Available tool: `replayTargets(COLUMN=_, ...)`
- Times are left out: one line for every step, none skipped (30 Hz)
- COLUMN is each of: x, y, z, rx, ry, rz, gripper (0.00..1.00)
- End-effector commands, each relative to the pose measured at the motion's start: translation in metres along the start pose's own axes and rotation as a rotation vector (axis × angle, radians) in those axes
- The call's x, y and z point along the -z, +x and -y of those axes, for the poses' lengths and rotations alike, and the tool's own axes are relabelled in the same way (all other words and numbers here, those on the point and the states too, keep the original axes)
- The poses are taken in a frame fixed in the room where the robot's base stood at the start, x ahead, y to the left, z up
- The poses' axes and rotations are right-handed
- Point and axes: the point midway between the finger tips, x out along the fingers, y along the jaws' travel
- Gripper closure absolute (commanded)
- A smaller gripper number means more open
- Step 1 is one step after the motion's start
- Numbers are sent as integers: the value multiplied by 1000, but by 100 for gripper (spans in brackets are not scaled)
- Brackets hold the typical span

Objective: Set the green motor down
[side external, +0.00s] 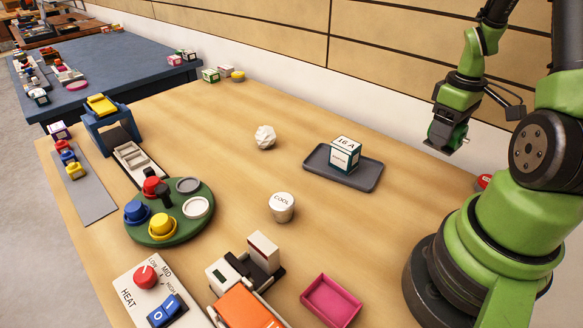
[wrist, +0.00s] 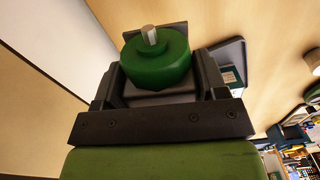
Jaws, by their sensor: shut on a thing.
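The green motor (wrist: 155,62) is a short round body with a pale metal shaft. In the wrist view it sits between the dark jaws of my gripper (wrist: 160,80), which is shut on it. In the side view my gripper (side external: 447,138) hangs at the right, to the right of the grey tray, and seems to be above the table. The motor is hard to make out there against my green wrist.
A dark grey tray (side external: 361,178) holds a box marked 16 A (side external: 345,153).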

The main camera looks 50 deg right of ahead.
Motion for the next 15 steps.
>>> replayTargets(x=13, y=0, z=1, rx=-3, ry=-34, rz=-2, gripper=77)
replayTargets(x=22, y=1, z=2, rx=-2, ry=-57, rz=-2, gripper=77)
replayTargets(x=36, y=1, z=4, rx=-3, ry=-94, rz=-1, gripper=77)
replayTargets(x=48, y=1, z=7, rx=-3, ry=-126, rz=-1, gripper=77)
replayTargets(x=61, y=1, z=10, rx=-4, ry=-159, rz=-1, gripper=77)
replayTargets(x=79, y=2, z=17, rx=-4, ry=-207, rz=0, gripper=77)
replayTargets(x=93, y=2, z=23, rx=-4, ry=-244, rz=1, gripper=77)
replayTargets(x=108, y=2, z=31, rx=-4, ry=-281, rz=2, gripper=77)
replayTargets(x=126, y=2, z=42, rx=-5, ry=-329, rz=2, gripper=77)
replayTargets(x=139, y=2, z=52, rx=-5, ry=-367, rz=4, gripper=77)
replayTargets(x=152, y=2, z=62, rx=-5, ry=-402, rz=4, gripper=77)
replayTargets(x=168, y=2, z=77, rx=-5, ry=-450, rz=5, gripper=77)
replayTargets(x=179, y=2, z=89, rx=-6, ry=-485, rz=5, gripper=78)
replayTargets(x=189, y=2, z=102, rx=-5, ry=-519, rz=5, gripper=78)
replayTargets(x=202, y=2, z=119, rx=-6, ry=-564, rz=5, gripper=77)
